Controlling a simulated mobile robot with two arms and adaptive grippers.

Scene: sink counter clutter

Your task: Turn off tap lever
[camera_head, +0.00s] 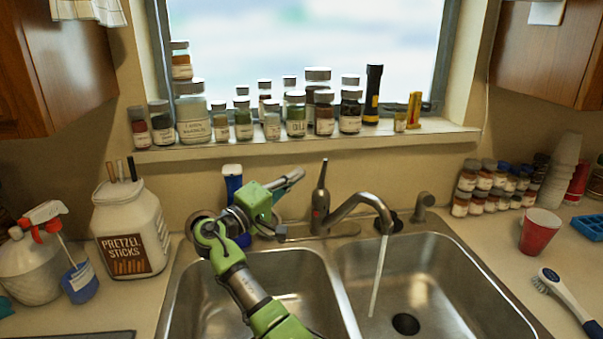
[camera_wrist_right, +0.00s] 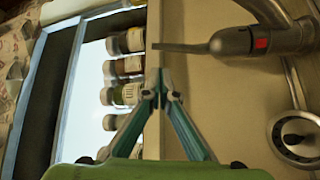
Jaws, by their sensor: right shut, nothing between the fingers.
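The metal tap (camera_head: 320,215) stands behind the double sink, and its spout curves right over the right basin. A stream of water (camera_head: 377,275) runs from the spout. The tap lever (camera_head: 323,174) points up from the tap body. In the right wrist view the lever (camera_wrist_right: 182,48) points left from the body, which has a red mark. My right gripper (camera_head: 298,175) is shut and empty, just left of the lever. In the wrist view its fingertips (camera_wrist_right: 162,88) are together, with a gap between them and the lever. My left gripper is not in view.
Jars and a black flashlight (camera_head: 373,94) line the window sill behind the tap. A blue bottle (camera_head: 233,180) stands behind my right arm. A pretzel container (camera_head: 130,230) is at left. A red cup (camera_head: 539,232) and a brush (camera_head: 570,300) are at right.

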